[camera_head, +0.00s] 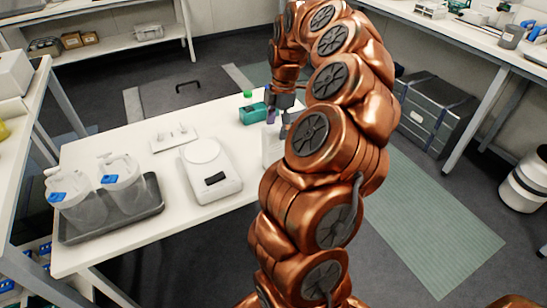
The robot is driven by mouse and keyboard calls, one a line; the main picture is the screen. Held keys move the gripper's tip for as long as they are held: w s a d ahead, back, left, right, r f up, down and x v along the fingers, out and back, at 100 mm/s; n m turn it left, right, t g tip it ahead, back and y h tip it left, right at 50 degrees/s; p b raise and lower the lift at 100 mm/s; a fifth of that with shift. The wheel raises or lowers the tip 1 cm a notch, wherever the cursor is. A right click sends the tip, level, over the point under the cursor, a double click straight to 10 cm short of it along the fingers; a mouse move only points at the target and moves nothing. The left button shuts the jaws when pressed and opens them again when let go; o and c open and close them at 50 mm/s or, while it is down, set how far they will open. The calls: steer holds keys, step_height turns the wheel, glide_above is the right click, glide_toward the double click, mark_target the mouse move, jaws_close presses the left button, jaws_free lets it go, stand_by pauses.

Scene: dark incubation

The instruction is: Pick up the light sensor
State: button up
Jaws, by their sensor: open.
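My copper arm reaches over the far right part of the white table (135,148). My gripper (278,121) points down there, open, and is partly hidden by my own arm. A teal device (252,113) lies on the table just left of the gripper, with a small green cap behind it. A small purple item shows by the fingers. A white box-like object (271,148) stands just in front of the gripper, its right side hidden by my arm. I cannot tell which of these is the light sensor. Contact with the fingers is not clear.
A white balance (222,187) stands mid-table, with a white plate (173,143) with small knobs behind it. Two clear jugs with blue labels stand in a dark tray (146,217) at the left. A metal case (424,122) is on the floor at right. Benches line the sides.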

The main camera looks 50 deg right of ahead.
mark_target(272, 145)
steer(key=shift+w+a+f+p, duration=0.15)
steer(key=shift+a+f+p, duration=0.1)
steer(key=shift+f, duration=0.95)
steer(key=shift+w+a+f+p, duration=0.1)
steer(key=shift+a+f+p, duration=0.1)
steer(key=shift+f, duration=1.05)
steer(key=shift+w+a+f+p, duration=0.15)
steer(key=shift+a+f+p, duration=0.1)
steer(key=shift+f, duration=0.95)
jaws_close()
